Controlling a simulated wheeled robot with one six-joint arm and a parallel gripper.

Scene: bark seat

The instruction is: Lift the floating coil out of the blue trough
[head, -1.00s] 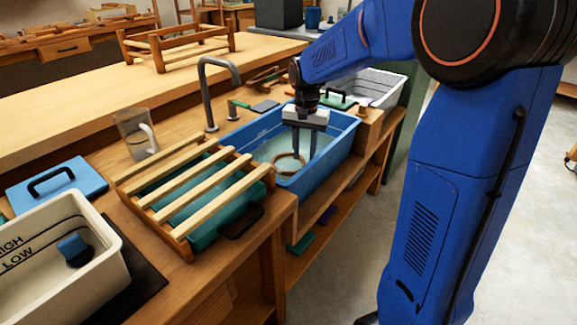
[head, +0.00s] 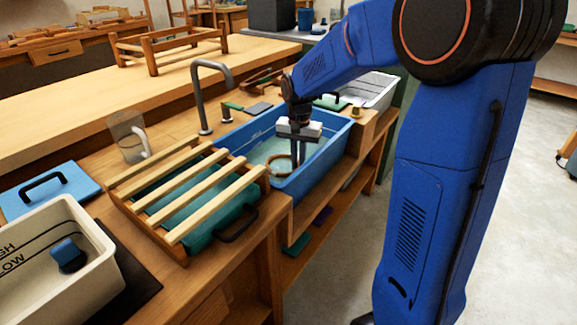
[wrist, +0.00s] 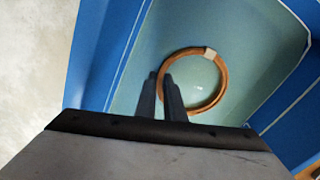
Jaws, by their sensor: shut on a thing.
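The coil (wrist: 225,82) is a thin brown ring with a pale band, in the blue trough (head: 327,153). It also shows in the head view (head: 270,164), at the left of my fingers. My gripper (wrist: 161,77) reaches down into the trough, its fingers nearly together on the coil's near-left side. It is shut on the coil's rim. The fingers hide that part of the ring. Pale greenish water (wrist: 140,50) lies around and inside the ring. I cannot tell whether the coil is clear of the water.
A slatted wooden rack (head: 190,195) over a green tray stands left of the trough. A grey tap (head: 204,95) rises behind it. A white tub (head: 377,90) sits beyond the trough. A cream tub (head: 85,285) stands at the front left.

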